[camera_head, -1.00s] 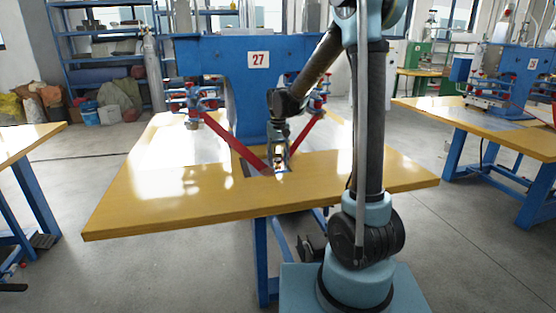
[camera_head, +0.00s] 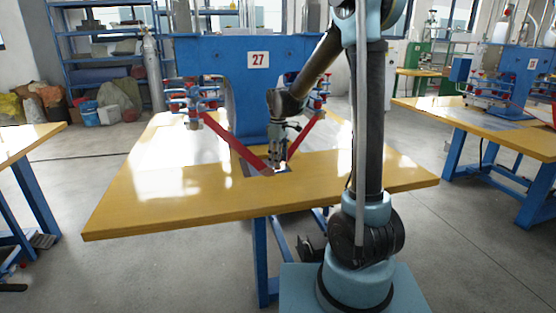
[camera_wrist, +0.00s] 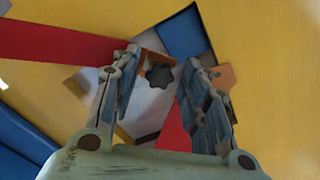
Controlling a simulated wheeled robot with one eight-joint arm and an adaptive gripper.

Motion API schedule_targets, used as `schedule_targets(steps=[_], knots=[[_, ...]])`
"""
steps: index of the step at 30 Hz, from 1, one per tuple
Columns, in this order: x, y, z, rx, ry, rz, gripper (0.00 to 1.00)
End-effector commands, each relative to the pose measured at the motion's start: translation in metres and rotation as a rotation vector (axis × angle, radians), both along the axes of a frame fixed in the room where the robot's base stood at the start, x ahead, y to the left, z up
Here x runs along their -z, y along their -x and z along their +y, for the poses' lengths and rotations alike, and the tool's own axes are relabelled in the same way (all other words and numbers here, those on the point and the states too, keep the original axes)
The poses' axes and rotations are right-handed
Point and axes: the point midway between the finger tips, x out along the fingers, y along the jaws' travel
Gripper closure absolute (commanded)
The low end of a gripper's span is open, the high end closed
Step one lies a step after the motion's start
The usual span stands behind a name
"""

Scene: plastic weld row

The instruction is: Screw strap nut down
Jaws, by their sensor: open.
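The strap nut (camera_wrist: 159,76) shows in the wrist view as a dark, lobed knob on a pale metal fixture (camera_wrist: 150,105). My gripper (camera_wrist: 162,65) is open, with one finger on each side of the nut and a gap to both. I cannot tell how far above the nut the fingertips are. In the head view my gripper (camera_head: 276,160) points down at the table cut-out where two red straps (camera_head: 235,140) meet. The nut is too small and covered to make out there.
The red straps slope down close to my gripper on both sides. The table's front is clear.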

Motion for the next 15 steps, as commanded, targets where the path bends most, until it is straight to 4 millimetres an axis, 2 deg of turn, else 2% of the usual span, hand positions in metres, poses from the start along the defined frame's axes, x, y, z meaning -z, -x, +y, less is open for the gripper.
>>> schedule_targets(steps=[15], knots=[[0.0003,-0.0008,-0.0003,-0.527,-0.001,0.0,0.58]])
